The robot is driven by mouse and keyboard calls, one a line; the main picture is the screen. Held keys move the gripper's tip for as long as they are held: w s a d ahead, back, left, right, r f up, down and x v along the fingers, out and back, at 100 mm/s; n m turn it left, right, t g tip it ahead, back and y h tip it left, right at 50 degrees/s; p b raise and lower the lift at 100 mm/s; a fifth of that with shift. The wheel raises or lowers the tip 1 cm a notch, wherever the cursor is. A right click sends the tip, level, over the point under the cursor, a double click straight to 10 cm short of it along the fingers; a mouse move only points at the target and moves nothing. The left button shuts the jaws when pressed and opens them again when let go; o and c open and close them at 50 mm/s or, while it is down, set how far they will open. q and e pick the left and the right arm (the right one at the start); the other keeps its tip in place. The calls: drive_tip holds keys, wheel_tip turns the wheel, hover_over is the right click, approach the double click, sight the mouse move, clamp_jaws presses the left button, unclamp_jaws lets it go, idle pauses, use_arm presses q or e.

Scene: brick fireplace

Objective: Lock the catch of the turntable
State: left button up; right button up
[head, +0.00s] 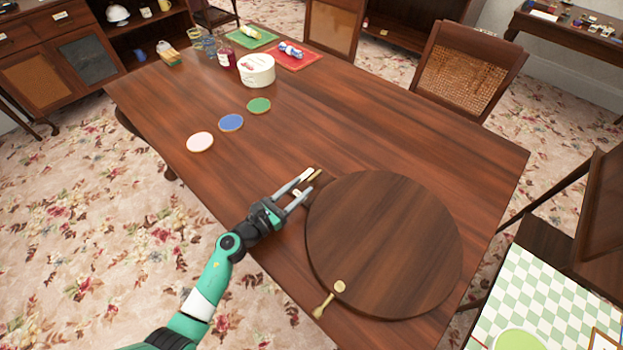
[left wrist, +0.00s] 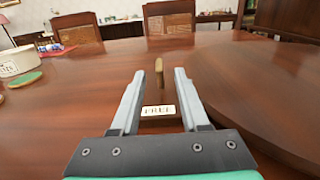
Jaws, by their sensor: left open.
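The turntable (head: 390,235) is a round dark wooden disc on the table; its edge fills the right of the left wrist view (left wrist: 275,85). A small brass piece (head: 314,175), apparently the catch, is beside its upper left edge. In the left wrist view it stands upright (left wrist: 159,68) beyond a white label reading FREE (left wrist: 158,111). My left gripper (head: 303,190) is open, its fingertips close to the brass piece, which shows between the fingers with gaps on both sides. My right gripper is out of view.
A brass knob and lever (head: 323,304) sit at the turntable's lower left edge. Pink, blue (head: 231,122) and green coasters lie on the table (head: 380,130). A white round box (head: 256,70), jars and small trays stand at the far end. The table's middle is clear.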

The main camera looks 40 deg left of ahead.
sight(311, 178)
use_arm(q)
drive_tip(key=w+b, duration=0.1)
drive_tip(key=w, duration=0.4)
drive_tip(key=shift+w+a, duration=0.15)
drive_tip(key=shift+w, duration=0.05)
clamp_jaws()
